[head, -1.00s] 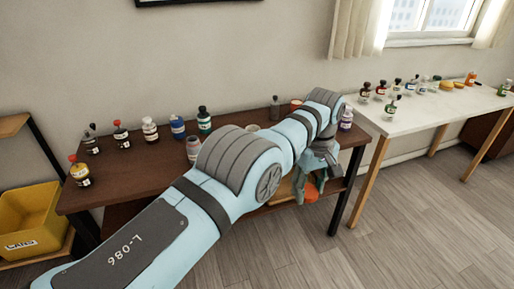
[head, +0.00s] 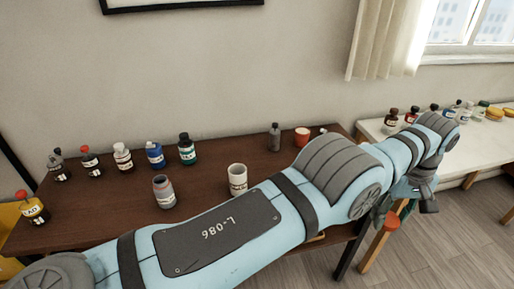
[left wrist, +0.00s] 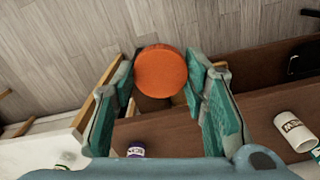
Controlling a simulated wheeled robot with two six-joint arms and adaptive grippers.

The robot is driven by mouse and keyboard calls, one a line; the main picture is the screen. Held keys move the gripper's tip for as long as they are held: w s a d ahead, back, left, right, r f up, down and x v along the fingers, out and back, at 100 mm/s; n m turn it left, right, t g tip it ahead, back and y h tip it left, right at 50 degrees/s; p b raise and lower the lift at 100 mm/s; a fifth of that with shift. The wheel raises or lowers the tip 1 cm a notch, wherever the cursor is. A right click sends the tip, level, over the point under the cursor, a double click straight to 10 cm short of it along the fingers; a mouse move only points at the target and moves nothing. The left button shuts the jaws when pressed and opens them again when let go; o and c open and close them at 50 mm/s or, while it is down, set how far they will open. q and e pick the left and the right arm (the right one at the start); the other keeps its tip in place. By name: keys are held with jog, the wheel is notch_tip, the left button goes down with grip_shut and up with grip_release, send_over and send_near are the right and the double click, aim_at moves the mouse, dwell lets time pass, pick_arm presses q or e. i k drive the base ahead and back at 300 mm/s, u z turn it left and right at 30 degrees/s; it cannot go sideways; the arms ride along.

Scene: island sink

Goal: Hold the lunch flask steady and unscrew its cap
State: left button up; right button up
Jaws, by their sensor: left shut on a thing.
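My left gripper (head: 393,212) is shut on a round orange cap (head: 391,222), past the right end of the brown table and above the floor. The left wrist view shows the orange cap (left wrist: 161,71) between the two teal fingers. A grey, open-topped container (head: 163,192) stands upright on the brown table, well apart from the gripper; it may be the lunch flask, but I cannot tell for sure. My right gripper is not in view.
The brown table (head: 215,152) bears several small bottles along its back, a white mug (head: 237,179) and a red cup (head: 302,137). A white table (head: 480,150) with more bottles stands to the right. Wooden floor shows between them.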

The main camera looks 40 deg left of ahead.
aim_at(163, 188)
jog(key=u, duration=0.35)
jog(key=i, duration=0.8)
jog(key=u, duration=1.25)
jog(key=i, duration=0.45)
jog(key=u, duration=0.45)
